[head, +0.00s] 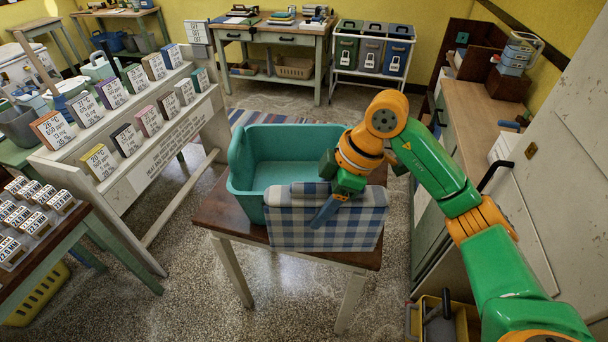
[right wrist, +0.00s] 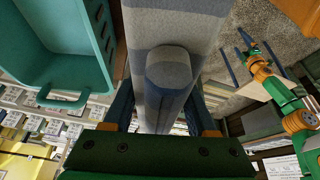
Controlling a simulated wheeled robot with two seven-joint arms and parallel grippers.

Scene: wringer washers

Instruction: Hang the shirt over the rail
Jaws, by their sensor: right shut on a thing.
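The shirt (head: 350,226), a blue and white checked cloth, hangs in a flat, folded shape across the near side of a teal tub (head: 283,138). My right gripper (head: 325,214) is shut on its upper part. In the right wrist view the shirt (right wrist: 172,75) runs between my right gripper's fingers (right wrist: 163,105) with a rounded fold. I cannot make out a rail; whether one lies under the cloth is hidden. My left gripper is outside the head view. In the right wrist view it appears small at the right, fingers apart and empty (right wrist: 238,54).
The tub stands on a brown wooden table (head: 215,205). A white display stand (head: 150,165) with several cards is at the left. A wooden counter (head: 480,110) and pale cabinets close off the right. Speckled floor is clear in front of the table.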

